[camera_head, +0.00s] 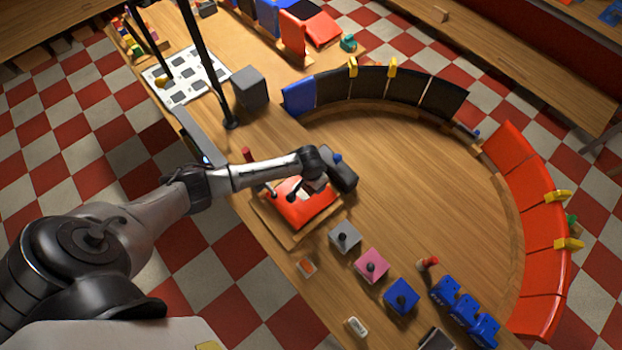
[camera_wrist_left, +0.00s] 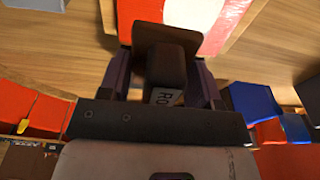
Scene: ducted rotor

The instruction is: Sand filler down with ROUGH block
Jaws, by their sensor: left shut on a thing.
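My left gripper (camera_head: 318,184) is over the right part of a red panel (camera_head: 298,212) on a wooden board. In the left wrist view, the gripper (camera_wrist_left: 172,80) is shut on the dark handle of a block labelled "RO…", which I take as the rough block (camera_wrist_left: 166,40). Its brown plate lies over the red panel (camera_wrist_left: 125,12) and a pale grey filler patch (camera_wrist_left: 192,12). I cannot tell whether the plate touches the surface. In the head view the block is mostly hidden by my gripper. My right gripper is not in view.
Grey (camera_head: 345,238), pink (camera_head: 371,266) and blue (camera_head: 402,297) blocks with dark knobs stand along the near edge. A red-handled tool (camera_head: 249,158) is beside the panel. Black panels (camera_head: 390,90) and red panels (camera_head: 535,215) form an arc around clear tabletop (camera_head: 430,190).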

